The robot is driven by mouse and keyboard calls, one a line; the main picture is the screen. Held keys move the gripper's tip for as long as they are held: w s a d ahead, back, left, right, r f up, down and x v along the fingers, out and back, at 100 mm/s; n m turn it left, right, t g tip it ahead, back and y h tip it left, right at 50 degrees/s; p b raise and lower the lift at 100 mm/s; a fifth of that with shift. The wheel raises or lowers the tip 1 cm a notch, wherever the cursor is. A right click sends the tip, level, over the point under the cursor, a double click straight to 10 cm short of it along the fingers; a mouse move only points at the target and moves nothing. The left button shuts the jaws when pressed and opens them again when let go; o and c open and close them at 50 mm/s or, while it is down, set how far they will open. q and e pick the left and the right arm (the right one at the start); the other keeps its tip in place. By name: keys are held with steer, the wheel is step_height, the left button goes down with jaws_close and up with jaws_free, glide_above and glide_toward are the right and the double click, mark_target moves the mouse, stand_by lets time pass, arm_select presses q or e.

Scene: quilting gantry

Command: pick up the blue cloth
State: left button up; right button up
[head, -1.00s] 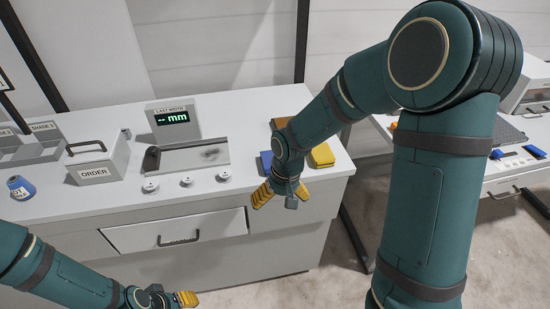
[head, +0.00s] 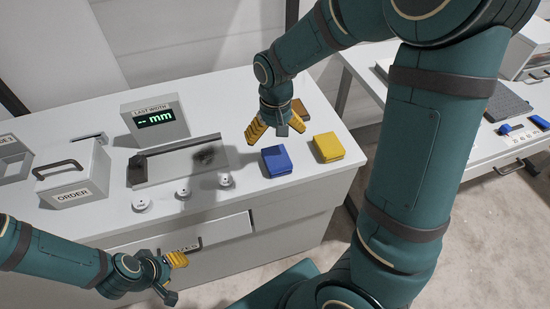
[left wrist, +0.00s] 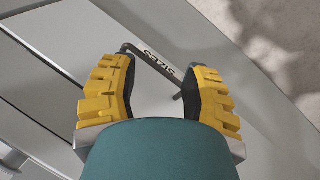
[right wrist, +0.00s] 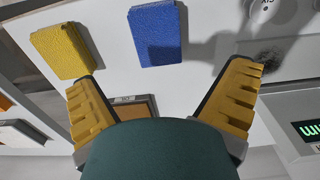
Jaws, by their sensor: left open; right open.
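The blue cloth (head: 277,161) is a small folded pad lying flat on the white counter, left of a yellow cloth (head: 328,147). My right gripper (head: 276,136) is open and empty above the counter, just behind the blue cloth and apart from it. In the right wrist view the blue cloth (right wrist: 158,33) lies beyond the open fingers, with the yellow cloth (right wrist: 62,50) to its left. My left gripper (head: 171,279) is open and empty in front of the counter drawer. The left wrist view shows its spread fingers (left wrist: 160,95) before the drawer handle.
A brown-orange block (head: 300,109) lies behind my right gripper. Left of the blue cloth are several white knobs (head: 183,190), a metal plate (head: 180,165), the width display (head: 155,118) and the ORDER box (head: 75,175). A second table (head: 470,150) stands at right.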

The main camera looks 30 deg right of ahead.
glide_above(276, 157)
step_height(276, 157, down, 4)
steer(key=shift+a+f+b, duration=0.1)
steer(key=shift+f+b, duration=0.1)
steer(key=shift+b, duration=0.1)
steer(key=shift+f, duration=0.4)
steer(key=f, duration=0.2)
steer(key=f+b, duration=0.1)
steer(key=f, duration=0.2)
steer(key=shift+d, duration=0.2)
steer(key=shift+r, duration=0.1)
steer(key=shift+c, duration=0.3)
steer(key=c, duration=0.8)
